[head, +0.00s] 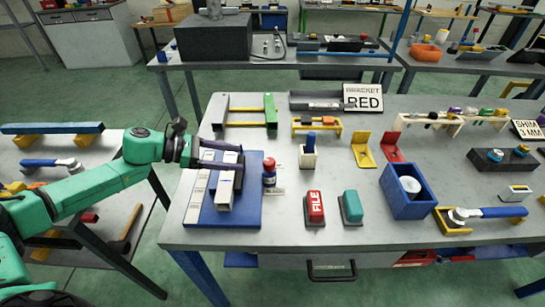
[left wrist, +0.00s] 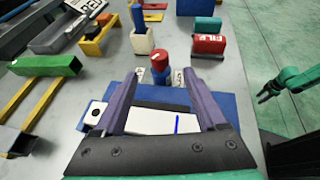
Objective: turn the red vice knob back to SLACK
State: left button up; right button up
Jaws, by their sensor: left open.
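The red vice knob (head: 269,166) stands upright at the right edge of the blue vice plate (head: 235,216), with a dark blue part below its red top. White labels lie beside it; their words are too small to read. The knob also shows in the left wrist view (left wrist: 160,60), beyond my fingertips. My left gripper (head: 241,159) is open above the vice's pale jaw blocks (head: 225,192), its fingers pointing at the knob but apart from it. In the left wrist view the open fingers (left wrist: 163,76) have nothing between their tips. My right gripper (left wrist: 265,95) is small at the right edge there.
A white block with a blue peg (head: 309,158) stands behind the knob. A red FILE block (head: 315,207) and a teal block (head: 351,207) stand to its right. A green and yellow frame (head: 270,110) lies behind the vice.

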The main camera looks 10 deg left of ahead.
aim_at(268, 161)
pick_arm(q)
jog(key=x, duration=0.1)
jog(key=p+x, duration=0.1)
jog(key=x, duration=0.2)
jog(key=shift+w+d+r+p, duration=0.2)
jog(key=shift+d+p, duration=0.2)
jog(key=p+x, duration=0.1)
jog(key=x, duration=0.4)
jog(key=shift+w+d+f, duration=0.15)
jog(key=shift+d+f, duration=0.05)
jog(key=shift+f, duration=0.15)
jog(key=shift+w+d+f, duration=0.15)
jog(key=shift+d+f, duration=0.05)
jog(key=shift+f, duration=0.05)
pick_arm(e)
notch_tip(268, 161, up, 4)
jog(key=shift+s+a+f, duration=0.1)
jog(key=shift+a, duration=0.05)
pick_arm(q)
jog(key=shift+c, duration=0.3)
grip_shut()
